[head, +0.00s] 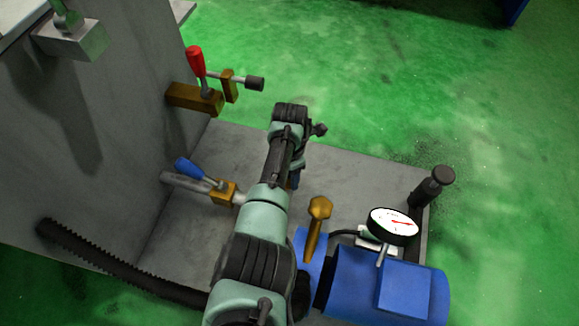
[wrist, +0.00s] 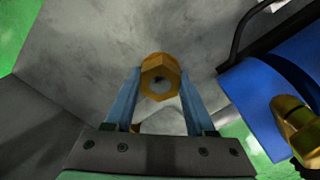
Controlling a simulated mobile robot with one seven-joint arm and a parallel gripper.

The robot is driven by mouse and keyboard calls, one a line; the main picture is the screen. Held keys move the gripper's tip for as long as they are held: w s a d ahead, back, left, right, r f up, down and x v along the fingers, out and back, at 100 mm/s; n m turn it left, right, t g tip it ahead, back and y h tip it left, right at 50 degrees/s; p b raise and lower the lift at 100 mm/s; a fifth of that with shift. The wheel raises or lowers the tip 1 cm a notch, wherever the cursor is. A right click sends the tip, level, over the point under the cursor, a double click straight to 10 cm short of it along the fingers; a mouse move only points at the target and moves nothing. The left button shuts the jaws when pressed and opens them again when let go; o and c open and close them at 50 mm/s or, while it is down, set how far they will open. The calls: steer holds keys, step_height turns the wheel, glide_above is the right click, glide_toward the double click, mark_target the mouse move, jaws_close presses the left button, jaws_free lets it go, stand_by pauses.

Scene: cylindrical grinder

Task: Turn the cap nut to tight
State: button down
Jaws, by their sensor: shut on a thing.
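A brass hexagonal cap nut (wrist: 160,72) with a round opening in its face shows in the wrist view. My gripper (wrist: 160,82) has its two blue fingers on either side of this nut and is shut on it. A pale grey rounded part shows below the nut between the fingers. In the head view my arm hides the nut, and only a bit of a blue finger (head: 295,179) shows beside my arm. I cannot tell from these views how far the nut is turned.
Another brass hex-headed piece (head: 320,208) stands by the blue motor (head: 350,285); it is at the right in the wrist view (wrist: 297,122). A dial gauge (head: 394,226), black post (head: 432,187), blue-handled valve (head: 195,170) and red-handled clamp (head: 196,62) surround my arm. The grey plate's back is clear.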

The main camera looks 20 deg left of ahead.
steer(key=m, duration=0.4)
steer(key=shift+d+p, duration=0.1)
steer(key=shift+p, duration=0.2)
steer(key=m, duration=0.4)
steer(key=shift+m, duration=0.3)
steer(key=shift+c, duration=1.2)
jaws_free()
step_height(320, 180, up, 13)
steer(key=p, duration=1)
